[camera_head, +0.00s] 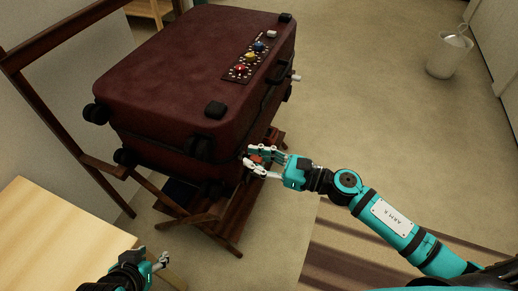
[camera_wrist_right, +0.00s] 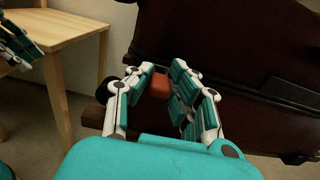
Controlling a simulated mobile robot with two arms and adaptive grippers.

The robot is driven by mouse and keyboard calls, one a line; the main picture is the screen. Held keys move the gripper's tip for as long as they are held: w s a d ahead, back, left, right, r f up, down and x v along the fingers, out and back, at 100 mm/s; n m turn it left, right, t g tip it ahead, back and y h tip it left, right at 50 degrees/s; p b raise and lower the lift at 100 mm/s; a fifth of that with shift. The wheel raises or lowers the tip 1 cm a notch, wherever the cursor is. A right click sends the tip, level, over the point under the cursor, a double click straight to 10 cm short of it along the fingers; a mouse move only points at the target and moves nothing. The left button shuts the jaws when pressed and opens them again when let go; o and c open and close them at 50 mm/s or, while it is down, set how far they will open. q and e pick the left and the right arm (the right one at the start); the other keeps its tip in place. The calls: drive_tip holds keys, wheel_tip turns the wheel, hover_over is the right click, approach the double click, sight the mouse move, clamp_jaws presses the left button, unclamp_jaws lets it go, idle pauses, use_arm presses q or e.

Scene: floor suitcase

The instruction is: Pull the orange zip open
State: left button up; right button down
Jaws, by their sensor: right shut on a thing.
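The orange zip pull (camera_wrist_right: 160,85) sits between the fingers of my right gripper (camera_wrist_right: 163,92), which is shut on it. In the head view the orange pull (camera_head: 256,158) shows as a small patch between the fingertips of the right gripper (camera_head: 256,160), at the near right corner of the suitcase. The dark red suitcase (camera_head: 170,70) lies flat on a wooden rack, its lid down. The zip track is too dark to make out. My left gripper (camera_head: 162,260) is at the bottom left, away from the suitcase; its fingers are too small to judge.
The wooden rack (camera_head: 220,226) holds the suitcase, with a tall frame behind it. A light wooden table (camera_head: 50,240) stands at the lower left. The lid carries a panel of coloured knobs (camera_head: 246,62). A white bin (camera_head: 447,58) stands at the far right. Open floor lies right of the suitcase.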

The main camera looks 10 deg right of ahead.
drive_tip(key=shift+s+a+f, duration=0.1)
drive_tip(key=shift+s+a, duration=0.1)
drive_tip(key=shift+s, duration=0.05)
drive_tip(key=c, duration=1.2)
unclamp_jaws()
drive_tip(key=shift+s+d, duration=0.1)
drive_tip(key=shift+d, duration=0.15)
drive_tip(key=v, duration=1.1)
drive_tip(key=shift+s+d, duration=0.15)
drive_tip(key=shift+s, duration=0.05)
drive_tip(key=shift+d, duration=0.1)
